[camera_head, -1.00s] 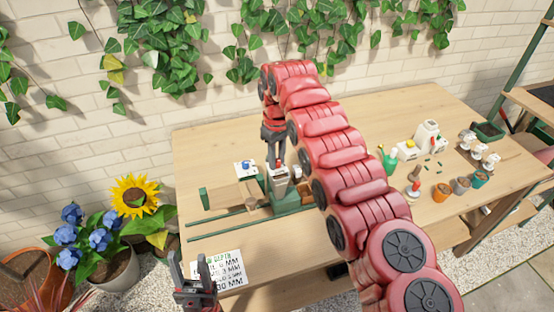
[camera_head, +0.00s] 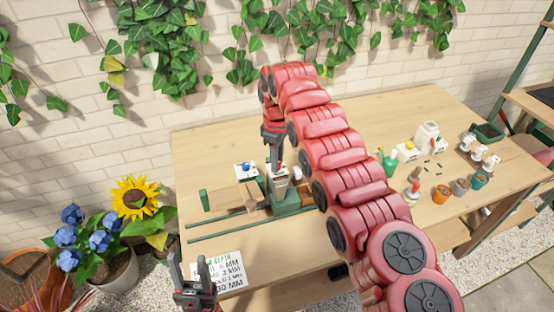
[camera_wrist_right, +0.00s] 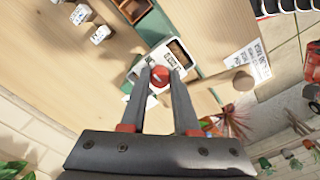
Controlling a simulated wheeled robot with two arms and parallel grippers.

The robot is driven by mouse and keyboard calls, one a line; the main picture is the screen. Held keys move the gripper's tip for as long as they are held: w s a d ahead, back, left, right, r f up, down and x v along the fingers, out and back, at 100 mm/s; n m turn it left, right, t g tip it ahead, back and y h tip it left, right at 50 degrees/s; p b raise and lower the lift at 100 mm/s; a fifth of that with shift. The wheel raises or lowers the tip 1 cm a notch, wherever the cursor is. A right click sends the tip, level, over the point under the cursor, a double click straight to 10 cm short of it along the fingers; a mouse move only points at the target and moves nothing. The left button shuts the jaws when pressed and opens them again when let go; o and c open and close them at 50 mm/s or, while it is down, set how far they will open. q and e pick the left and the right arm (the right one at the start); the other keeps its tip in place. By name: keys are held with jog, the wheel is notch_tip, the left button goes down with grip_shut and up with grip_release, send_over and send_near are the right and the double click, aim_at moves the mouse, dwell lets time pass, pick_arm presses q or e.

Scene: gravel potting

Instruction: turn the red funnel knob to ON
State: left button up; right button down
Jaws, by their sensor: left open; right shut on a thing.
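The red funnel knob (camera_wrist_right: 160,76) sits on a white unit (camera_wrist_right: 176,56) in the right wrist view. My right gripper (camera_wrist_right: 160,82) has its fingertips on either side of the knob and is shut on it. The marks around the knob are too small to read. In the head view, my right gripper (camera_head: 275,163) reaches down onto the white unit (camera_head: 279,178) on the green station, and its fingers hide the knob. My left gripper (camera_head: 190,272) is open and empty at the lower left, in front of the table's near edge and beside the depth card (camera_head: 225,270).
A white box with a blue knob (camera_head: 246,169) stands just left of my right gripper. Green rails (camera_head: 215,228) run left from the station. Pots, bottles and white containers (camera_head: 427,135) stand on the right of the table (camera_head: 350,255). My red arm hides the table's middle.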

jog(key=c, duration=0.6)
grip_release()
jog(key=shift+c, duration=0.2)
jog(key=shift+r, duration=0.35)
notch_tip(320, 180, up, 2)
jog(key=shift+a+r, duration=0.15)
notch_tip(320, 180, up, 14)
jog(key=p, duration=1.4)
jog(key=shift+r, duration=0.2)
jog(key=shift+f, duration=0.1)
